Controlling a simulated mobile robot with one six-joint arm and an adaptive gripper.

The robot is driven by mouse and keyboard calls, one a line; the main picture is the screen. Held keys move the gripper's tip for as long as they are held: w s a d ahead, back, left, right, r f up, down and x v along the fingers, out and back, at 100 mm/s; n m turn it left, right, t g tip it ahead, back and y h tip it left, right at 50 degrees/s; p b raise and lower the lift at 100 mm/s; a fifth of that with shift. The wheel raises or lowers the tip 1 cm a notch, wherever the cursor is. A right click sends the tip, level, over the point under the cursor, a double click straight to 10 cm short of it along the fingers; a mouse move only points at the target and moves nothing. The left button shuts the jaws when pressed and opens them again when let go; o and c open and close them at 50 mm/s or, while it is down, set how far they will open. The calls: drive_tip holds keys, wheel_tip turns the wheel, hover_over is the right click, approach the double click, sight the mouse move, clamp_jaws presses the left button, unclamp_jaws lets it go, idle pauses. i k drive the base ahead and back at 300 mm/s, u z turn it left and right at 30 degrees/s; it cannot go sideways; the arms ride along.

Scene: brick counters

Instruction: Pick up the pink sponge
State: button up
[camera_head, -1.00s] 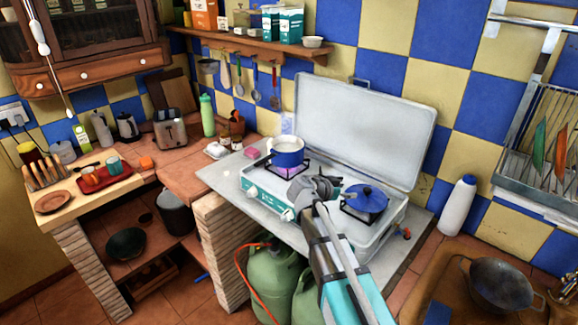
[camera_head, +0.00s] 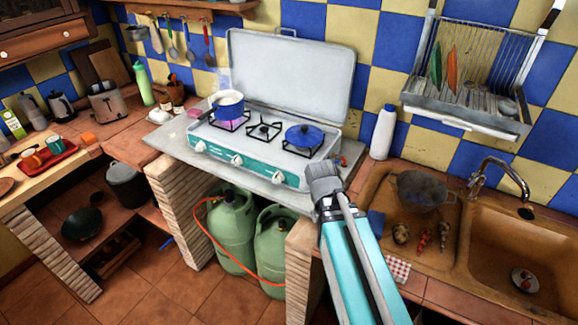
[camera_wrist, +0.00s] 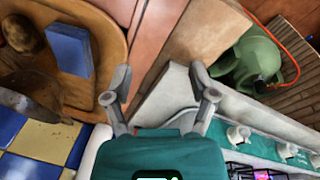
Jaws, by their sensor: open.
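The pink sponge (camera_head: 194,113) is small and lies on the grey slab left of the gas stove, near the white-and-blue pot. My gripper (camera_head: 322,172) is in front of the stove's right corner, well to the right of the sponge. In the wrist view my gripper (camera_wrist: 160,84) has its two fingers spread with nothing between them. The sponge is not visible in the wrist view.
Green gas bottles (camera_head: 232,232) stand below. A white bottle (camera_head: 384,132) stands right of the stove, beside the sink area (camera_head: 500,225).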

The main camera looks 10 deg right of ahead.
sight(194, 113)
drive_tip(key=u, duration=2.6)
drive_tip(key=i, duration=1.85)
drive_tip(key=z, duration=0.1)
